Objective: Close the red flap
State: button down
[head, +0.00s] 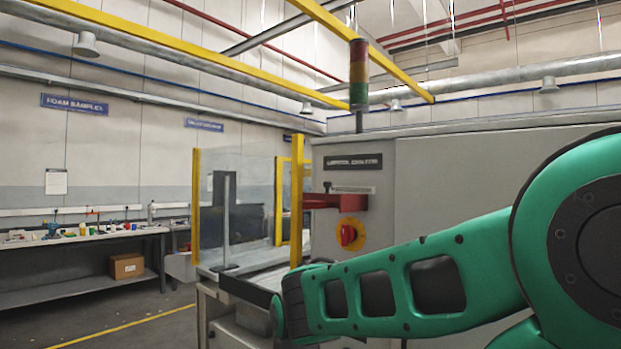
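A red flap-like part (338,201) shows in the head view on the front of a grey cabinet, near its left edge. It juts out to the left, roughly level, below a small dark strip. I cannot tell its exact angle or where its hinge is. My green arm crosses the lower right of the view, below and to the right of the red part, and does not appear to touch it. My gripper is not visible. The arm's far end lies at the lower middle, and what is beyond it is out of sight.
A red knob on a yellow plate (348,235) sits just below the red part. The grey cabinet (450,185) fills the right side. A clear panel with yellow posts (297,200) stands left of it. A workbench (80,241) with small items lines the left wall.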

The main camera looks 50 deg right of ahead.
aim_at(347, 203)
jog(key=k, duration=1.9)
jog(key=z, duration=0.75)
jog(key=i, duration=1)
jog(key=u, duration=0.05)
